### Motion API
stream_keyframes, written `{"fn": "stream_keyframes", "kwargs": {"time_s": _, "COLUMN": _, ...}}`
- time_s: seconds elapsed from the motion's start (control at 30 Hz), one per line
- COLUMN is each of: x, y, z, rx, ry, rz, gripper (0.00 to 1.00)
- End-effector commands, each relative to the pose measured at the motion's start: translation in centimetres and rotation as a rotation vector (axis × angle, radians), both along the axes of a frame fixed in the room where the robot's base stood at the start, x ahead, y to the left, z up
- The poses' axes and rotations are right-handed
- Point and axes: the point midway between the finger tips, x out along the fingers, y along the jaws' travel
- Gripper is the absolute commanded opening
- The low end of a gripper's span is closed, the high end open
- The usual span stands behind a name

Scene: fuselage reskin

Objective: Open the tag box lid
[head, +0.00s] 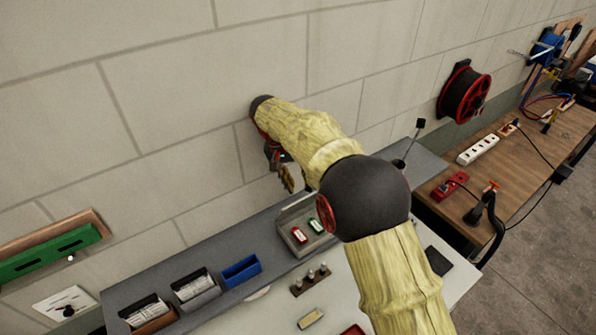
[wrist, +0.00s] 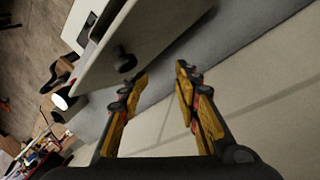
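A grey box (head: 318,246) with a red tag (head: 299,235) and a green tag (head: 316,226) showing in it stands on the bench below my arm. I take it to be the tag box. My arm covers its right side, and I cannot make out clearly how its lid stands. My gripper (head: 287,178) is above and behind the box, close to the wall. In the wrist view my gripper (wrist: 162,76) has its two yellow fingers apart with nothing between them. A dark round knob (wrist: 124,60) on a pale panel (wrist: 155,45) is just left of the fingertips.
The block wall (head: 190,110) is close behind my gripper. A blue bin (head: 241,270) and two card holders stand left of the box. A small rack (head: 311,281) with pegs is in front. A wooden bench (head: 465,205) with a power strip is at the right.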

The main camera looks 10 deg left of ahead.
Motion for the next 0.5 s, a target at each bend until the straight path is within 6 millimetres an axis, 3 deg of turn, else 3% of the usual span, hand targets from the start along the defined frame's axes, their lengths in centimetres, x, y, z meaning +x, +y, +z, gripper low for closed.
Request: {"fn": "stream_keyframes", "kwargs": {"time_s": 0.5, "x": 0.5, "y": 0.4, "z": 2.5, "rx": 0.012, "ry": -0.024, "rz": 0.002, "gripper": 0.37}}
